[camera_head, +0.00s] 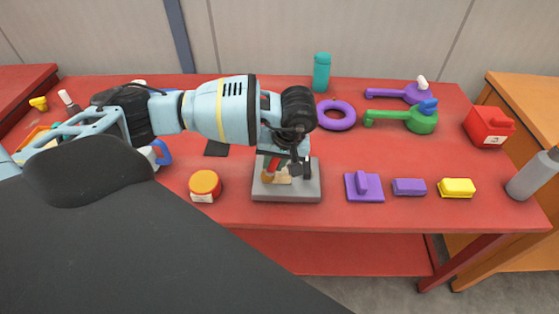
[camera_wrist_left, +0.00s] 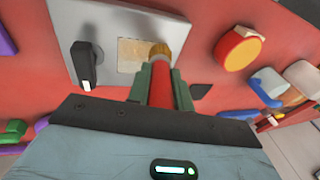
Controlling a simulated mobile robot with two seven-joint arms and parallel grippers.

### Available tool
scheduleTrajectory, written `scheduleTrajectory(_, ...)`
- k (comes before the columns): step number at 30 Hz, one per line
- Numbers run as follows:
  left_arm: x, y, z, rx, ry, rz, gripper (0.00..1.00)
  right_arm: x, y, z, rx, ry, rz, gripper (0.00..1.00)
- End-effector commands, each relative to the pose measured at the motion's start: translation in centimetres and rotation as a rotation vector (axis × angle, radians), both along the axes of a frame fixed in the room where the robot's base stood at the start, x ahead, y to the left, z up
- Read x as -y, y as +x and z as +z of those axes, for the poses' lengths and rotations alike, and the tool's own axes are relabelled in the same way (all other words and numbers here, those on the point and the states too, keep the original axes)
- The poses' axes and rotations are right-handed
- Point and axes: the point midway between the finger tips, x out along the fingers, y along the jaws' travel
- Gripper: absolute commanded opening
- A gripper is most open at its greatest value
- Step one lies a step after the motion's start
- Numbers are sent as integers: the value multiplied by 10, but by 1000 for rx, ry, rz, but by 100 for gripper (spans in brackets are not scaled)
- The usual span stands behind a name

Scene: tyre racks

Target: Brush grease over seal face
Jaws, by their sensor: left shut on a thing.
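My left gripper (camera_head: 284,168) is shut on a red-handled brush (camera_head: 272,166) with a tan tip, held above a grey block (camera_head: 287,193). In the left wrist view the red brush (camera_wrist_left: 161,84) stands between the green fingers of the left gripper (camera_wrist_left: 161,88). Its tan bristles reach over the edge of a beige square, the likely seal face (camera_wrist_left: 134,55), on the grey block (camera_wrist_left: 64,20). I cannot tell whether the bristles touch it. A round tub with an orange lid (camera_head: 205,183) stands left of the block; it also shows in the left wrist view (camera_wrist_left: 238,50). My right gripper is not in view.
A black knob (camera_wrist_left: 84,60) rises from the block beside the beige square. Right of the block lie purple pieces (camera_head: 364,187) and a yellow piece (camera_head: 457,187). A purple ring (camera_head: 337,114), teal bottle (camera_head: 321,72) and green tool (camera_head: 410,119) are behind. The red table's front strip is clear.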

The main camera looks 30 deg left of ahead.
Motion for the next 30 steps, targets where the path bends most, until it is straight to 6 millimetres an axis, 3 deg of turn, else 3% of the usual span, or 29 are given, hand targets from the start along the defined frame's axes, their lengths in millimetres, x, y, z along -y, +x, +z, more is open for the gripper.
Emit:
scheduleTrajectory(8, -1, -1, 0, 0, -1, -1, 0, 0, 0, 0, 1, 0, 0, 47)
scheduleTrajectory(22, 18, 10, -3, -1, -1, -2, 0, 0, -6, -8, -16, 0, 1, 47)
scheduleTrajectory(30, 18, 10, -2, -1, -1, -2, 0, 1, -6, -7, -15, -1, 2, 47)
